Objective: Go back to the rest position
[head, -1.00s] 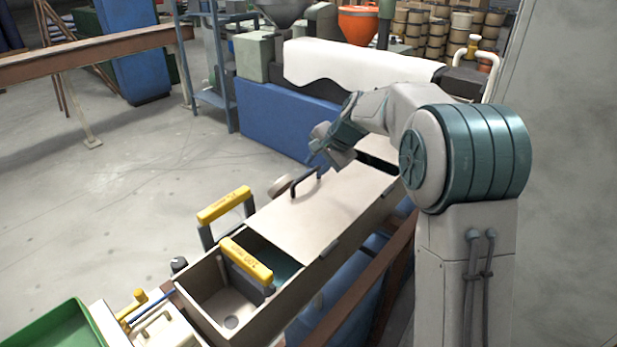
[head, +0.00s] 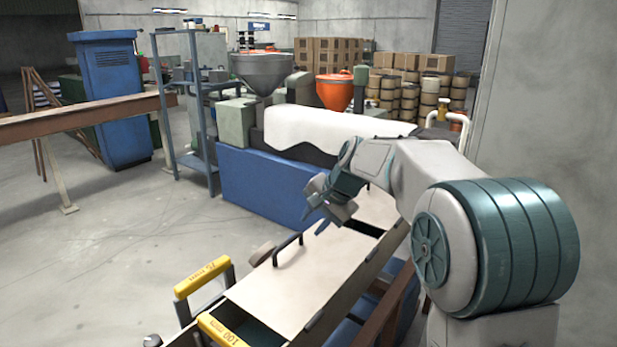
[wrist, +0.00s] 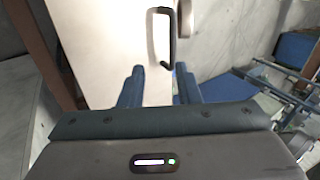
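My gripper (head: 327,206) is above the long beige box, off the end of its lid away from the yellow handles. In the wrist view my gripper (wrist: 160,92) has its two dark fingers apart with nothing between them. The pale lid (head: 300,285) lies over the middle of the box and carries a black handle (head: 287,249). The handle also shows in the wrist view (wrist: 172,40), beyond the fingertips and apart from them.
Two yellow-handled items (head: 201,276) stand at the near end of the box. Behind are a blue machine base (head: 262,192), a blue-grey shelf rack (head: 205,120) and an orange hopper (head: 335,92). A wall (head: 560,120) rises at the right. Open floor lies at the left.

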